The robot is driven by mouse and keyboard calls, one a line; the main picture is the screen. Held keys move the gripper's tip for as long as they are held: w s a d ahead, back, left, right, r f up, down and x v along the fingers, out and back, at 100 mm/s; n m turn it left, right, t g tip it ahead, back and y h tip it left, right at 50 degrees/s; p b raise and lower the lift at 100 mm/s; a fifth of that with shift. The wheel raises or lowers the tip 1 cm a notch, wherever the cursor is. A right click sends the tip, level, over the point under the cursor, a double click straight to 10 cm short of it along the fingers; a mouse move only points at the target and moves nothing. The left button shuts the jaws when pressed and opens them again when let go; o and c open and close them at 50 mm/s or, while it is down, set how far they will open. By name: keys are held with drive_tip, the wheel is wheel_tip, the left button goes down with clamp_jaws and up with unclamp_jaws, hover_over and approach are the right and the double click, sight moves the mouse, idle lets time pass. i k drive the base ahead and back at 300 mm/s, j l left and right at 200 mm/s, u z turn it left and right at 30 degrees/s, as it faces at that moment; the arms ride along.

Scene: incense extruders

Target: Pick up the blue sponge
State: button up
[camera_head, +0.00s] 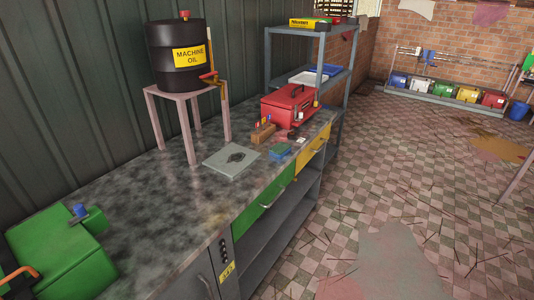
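A small blue sponge (279,153) with a greenish top lies on the grey worktop (165,215), close to its front edge and above the drawer fronts. It sits to the right of a flat grey plate with a dark mark (231,160) and in front of the red toolbox. Nothing covers the sponge. My gripper is not in view.
A red toolbox (289,106), a small wooden block holder (263,133) and small red items (283,135) stand behind the sponge. A machine oil drum (177,57) rests on a stand (186,97). A green machine (60,255) fills the lower left. The floor (400,190) at right has open room.

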sight(279, 151)
drive_tip(key=i+j+z, duration=0.25)
drive_tip(key=j+z, duration=0.3)
drive_tip(key=i+j+z, duration=0.25)
drive_tip(key=j+z, duration=0.3)
